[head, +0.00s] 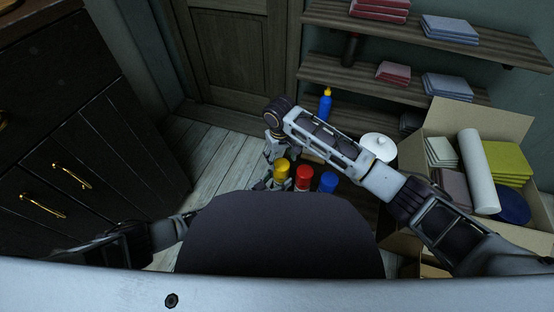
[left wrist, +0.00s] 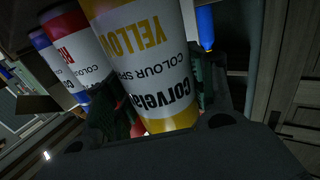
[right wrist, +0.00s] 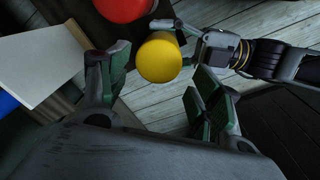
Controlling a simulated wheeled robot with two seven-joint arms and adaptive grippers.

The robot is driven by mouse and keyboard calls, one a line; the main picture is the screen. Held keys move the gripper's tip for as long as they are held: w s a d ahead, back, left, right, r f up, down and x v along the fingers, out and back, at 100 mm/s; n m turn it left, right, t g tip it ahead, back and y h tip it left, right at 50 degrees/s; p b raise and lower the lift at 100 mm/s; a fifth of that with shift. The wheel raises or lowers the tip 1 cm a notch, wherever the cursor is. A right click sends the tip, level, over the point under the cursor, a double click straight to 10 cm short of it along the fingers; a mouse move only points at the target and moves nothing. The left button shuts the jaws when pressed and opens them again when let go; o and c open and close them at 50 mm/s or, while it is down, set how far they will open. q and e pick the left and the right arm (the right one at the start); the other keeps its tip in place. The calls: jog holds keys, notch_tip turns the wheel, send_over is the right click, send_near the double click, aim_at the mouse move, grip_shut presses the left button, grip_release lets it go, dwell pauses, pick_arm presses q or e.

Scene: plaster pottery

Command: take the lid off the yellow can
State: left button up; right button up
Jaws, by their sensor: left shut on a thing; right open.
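The yellow can (left wrist: 145,55) fills the middle of the left wrist view, with dark lettering on its white side. Its round yellow lid (right wrist: 159,57) shows from above in the right wrist view and also in the head view (head: 281,168). My left gripper (left wrist: 165,100) is shut on the can; its arm also shows beside the lid in the right wrist view. My right gripper (right wrist: 159,80) is open, with its fingers on either side of the lid and apart from it. In the head view, my right gripper (head: 272,147) is just above the can.
A red-topped can (head: 304,172) and a blue-topped can (head: 328,182) stand to the right of the yellow one. A blue bottle (head: 325,105) and a white lidded pot (head: 379,147) are behind. An open cardboard box (head: 518,123) is at right, and a dark cabinet (head: 80,130) at left.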

aim_at(280, 165)
jog(key=n, duration=0.4)
jog(key=s+n, duration=0.1)
jog(key=n, duration=0.1)
jog(key=shift+a+r+n+t+h, duration=0.15)
jog(key=shift+r+n+t+h, duration=0.15)
jog(key=shift+t, duration=0.1)
jog(key=n, duration=0.4)
jog(key=s+n+t, duration=0.1)
jog(key=n, duration=0.1)
jog(key=shift+a+r+n, duration=0.15)
jog(key=shift+r+n, duration=0.15)
jog(key=n, duration=0.4)
jog(key=s+r+n+t, duration=0.1)
jog(key=n, duration=0.4)
jog(key=r+n, duration=0.1)
jog(key=n, duration=0.3)
jog(key=shift+s+a+r+t+h, duration=0.15)
jog(key=shift+s+a+t+h, duration=0.15)
jog(key=shift+s+a+t, duration=0.1)
jog(key=shift+x, duration=6)
jog(key=shift+d, duration=0.1)
jog(key=shift+c, duration=0.3)
